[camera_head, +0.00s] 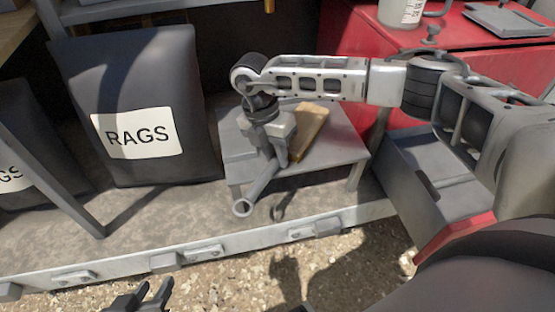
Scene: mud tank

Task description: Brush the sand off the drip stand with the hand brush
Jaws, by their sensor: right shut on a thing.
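The drip stand (345,146) is a low grey table with thin legs, on the concrete ledge in the middle of the head view. My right gripper (276,146) is over its left part, shut on the hand brush. The brush's grey handle (257,191) points down and toward the viewer, past the stand's front edge. Its tan head (311,128) lies over the stand top; I cannot tell if it touches. No separate sand is clear on the visible top; my gripper and the brush hide part of it. My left gripper (144,296) is at the bottom edge, open and empty.
A dark bag labelled RAGS (140,75) stands left of the stand, with another at the far left edge. A grey metal box (428,182) is right of the stand. A red cabinet (475,35) with a jug (400,12) is behind. Gravel lies in front of the ledge.

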